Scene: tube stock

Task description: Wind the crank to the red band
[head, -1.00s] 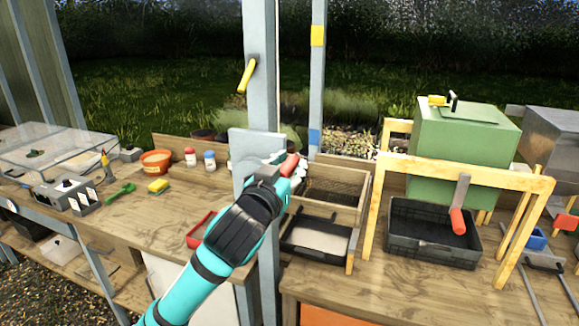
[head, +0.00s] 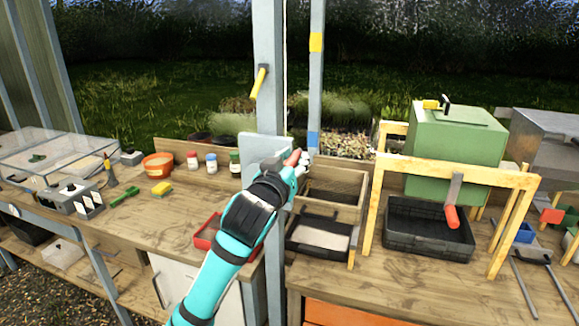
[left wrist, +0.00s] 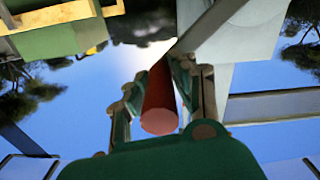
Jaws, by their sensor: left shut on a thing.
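A grey crank box (head: 252,147) is mounted on the grey metal post (head: 268,40). Its red crank handle (head: 293,157) points up from my left gripper (head: 299,165). The left wrist view shows the red handle (left wrist: 160,108) between the two fingers (left wrist: 160,95), which are shut on it. The crank arm is mostly hidden by my gripper and wrist. I see no red band. My right gripper is not in view.
A yellow lever (head: 259,84) sits on the front post. To the right, a wooden frame (head: 460,172) stands over a black crate (head: 430,242), with a red-handled lever (head: 452,205) hanging there. A red tray (head: 206,237) lies beneath my left forearm. Jars stand left of the post.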

